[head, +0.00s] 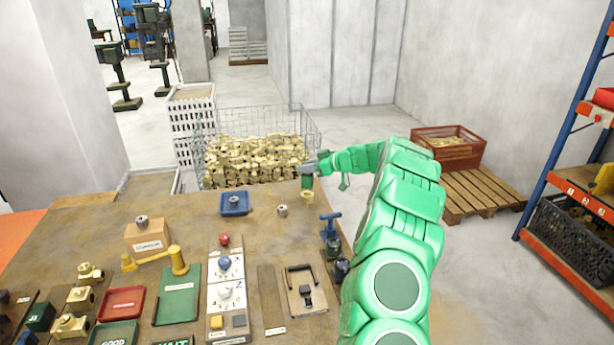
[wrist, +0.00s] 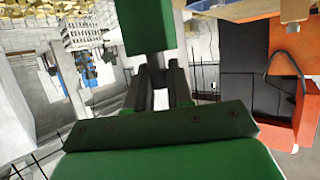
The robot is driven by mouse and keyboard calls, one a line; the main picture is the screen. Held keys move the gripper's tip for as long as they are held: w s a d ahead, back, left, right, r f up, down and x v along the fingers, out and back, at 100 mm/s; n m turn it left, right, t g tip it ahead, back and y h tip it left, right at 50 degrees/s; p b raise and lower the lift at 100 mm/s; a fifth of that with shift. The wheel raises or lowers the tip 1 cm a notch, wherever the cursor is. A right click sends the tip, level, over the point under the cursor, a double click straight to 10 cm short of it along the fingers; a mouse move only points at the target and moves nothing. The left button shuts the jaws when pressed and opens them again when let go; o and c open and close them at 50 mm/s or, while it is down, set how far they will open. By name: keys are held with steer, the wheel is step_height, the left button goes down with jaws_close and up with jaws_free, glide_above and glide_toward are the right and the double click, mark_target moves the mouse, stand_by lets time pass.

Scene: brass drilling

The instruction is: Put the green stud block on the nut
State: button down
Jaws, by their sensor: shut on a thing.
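My gripper (head: 308,168) is over the far right edge of the workbench, its fingers shut on a green block (head: 307,182). The green block also shows in the wrist view (wrist: 150,27), at the ends of my dark fingers (wrist: 160,85). A small brass-coloured piece (head: 307,194) shows directly below the block; I cannot tell whether they touch. A grey nut (head: 282,210) stands on the bench to the left of the gripper. Another nut (head: 234,200) is in a blue tray, and one (head: 142,219) sits on a cardboard box. Which nut the task means is unclear.
The blue tray (head: 226,211) is near the bench's far edge. A blue clamp-like tool (head: 330,228) stands at the bench's right edge, near my arm. A wire bin (head: 211,127) of brass parts stands behind the bench. A red crate (head: 475,152) sits on a pallet at right.

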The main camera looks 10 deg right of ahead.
mark_target(310, 175)
steer(key=shift+w, duration=0.1)
steer(key=shift+w+f, duration=0.1)
steer(key=shift+f, duration=1.55)
steer(key=shift+f, duration=0.1)
steer(key=c, duration=1)
jaws_free()
steer(key=shift+f, duration=0.1)
